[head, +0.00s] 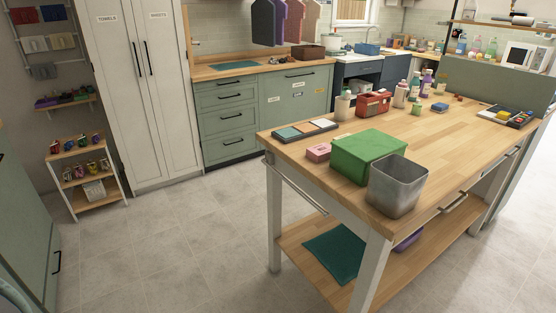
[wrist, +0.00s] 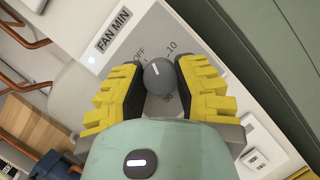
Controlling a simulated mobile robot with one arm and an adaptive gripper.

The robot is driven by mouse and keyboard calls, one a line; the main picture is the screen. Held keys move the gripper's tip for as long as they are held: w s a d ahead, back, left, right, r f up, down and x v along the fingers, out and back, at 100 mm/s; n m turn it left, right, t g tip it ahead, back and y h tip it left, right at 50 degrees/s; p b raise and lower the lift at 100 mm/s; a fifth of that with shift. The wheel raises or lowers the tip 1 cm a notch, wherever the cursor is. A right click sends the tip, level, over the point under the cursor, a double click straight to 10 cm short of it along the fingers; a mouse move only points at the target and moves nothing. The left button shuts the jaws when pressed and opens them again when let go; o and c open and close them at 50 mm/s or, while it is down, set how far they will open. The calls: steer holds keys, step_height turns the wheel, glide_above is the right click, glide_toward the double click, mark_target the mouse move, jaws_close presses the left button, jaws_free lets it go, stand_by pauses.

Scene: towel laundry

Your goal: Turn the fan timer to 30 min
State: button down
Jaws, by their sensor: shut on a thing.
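In the wrist view, the fan timer knob (wrist: 158,78) is a round dark grey dial with a short white mark. It sits on a pale panel (wrist: 143,38) labelled "FAN MIN" (wrist: 113,29). "OFF", "10" and a partly hidden "30" are printed around it. The white mark lies on the knob's upper part, roughly toward the gap between "OFF" and "10". My gripper (wrist: 160,76) has its yellow, dark-padded fingers on either side of the knob and is shut on it. The fingers and the gripper body hide the rest of the scale. The head view shows neither knob nor gripper.
In the wrist view, a dark green surface (wrist: 265,50) lies right of the panel and a white switch plate (wrist: 262,155) lower right. Orange-brown rails (wrist: 22,82) are at left. In the head view, a wooden worktable (head: 440,140) stands at right; the grey floor (head: 190,240) is open.

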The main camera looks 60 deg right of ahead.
steer(key=m+p, duration=0.1)
steer(key=m+h+p, duration=0.1)
steer(key=m, duration=0.1)
steer(key=m+h+p, duration=0.1)
steer(key=m, duration=0.1)
steer(key=shift+r, duration=0.3)
steer(key=m+g+b, duration=0.1)
steer(key=m+g, duration=0.3)
steer(key=m, duration=0.4)
steer(key=m+g+b, duration=0.2)
steer(key=m+g, duration=0.2)
steer(key=m, duration=0.4)
steer(key=m+g+b, duration=0.1)
steer(key=m+g, duration=0.3)
steer(key=m, duration=0.4)
steer(key=shift+w+d+f+m+g+y+b, duration=0.1)
steer(key=shift+w+f+m+g+y+b, duration=0.1)
steer(key=shift+f+m+g+y+b, duration=0.15)
stand_by(0.8)
